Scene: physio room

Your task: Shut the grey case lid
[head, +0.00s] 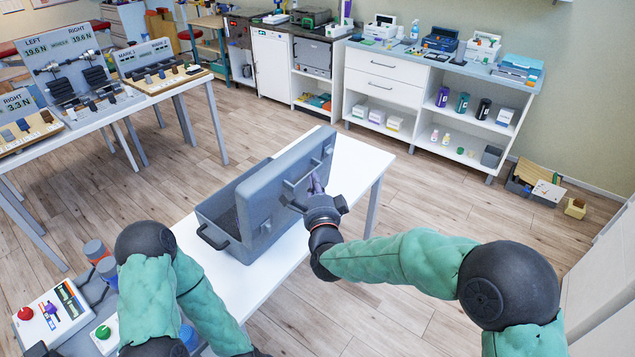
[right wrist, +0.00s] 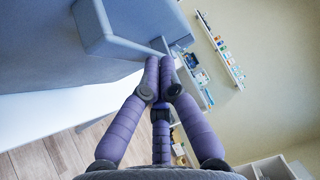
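The grey case (head: 222,212) sits on a white table. Its lid (head: 268,200) stands up, open, along the case's right side, with its outer face toward my right arm. A bar handle (head: 303,176) is on that face. My right gripper (head: 317,182) is beside the lid's outer face, close to the handle, fingers pointing up. In the right wrist view its purple fingertips (right wrist: 160,62) are together with nothing visible between them, and the grey case (right wrist: 75,45) fills the upper left. I cannot tell whether the fingers touch the lid. My left gripper is out of view below the picture.
The white table (head: 355,165) has bare room behind the case. A control box with a red button (head: 50,312) is at lower left. White shelves (head: 430,105) stand along the back wall, and tables with displays (head: 90,110) stand at left.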

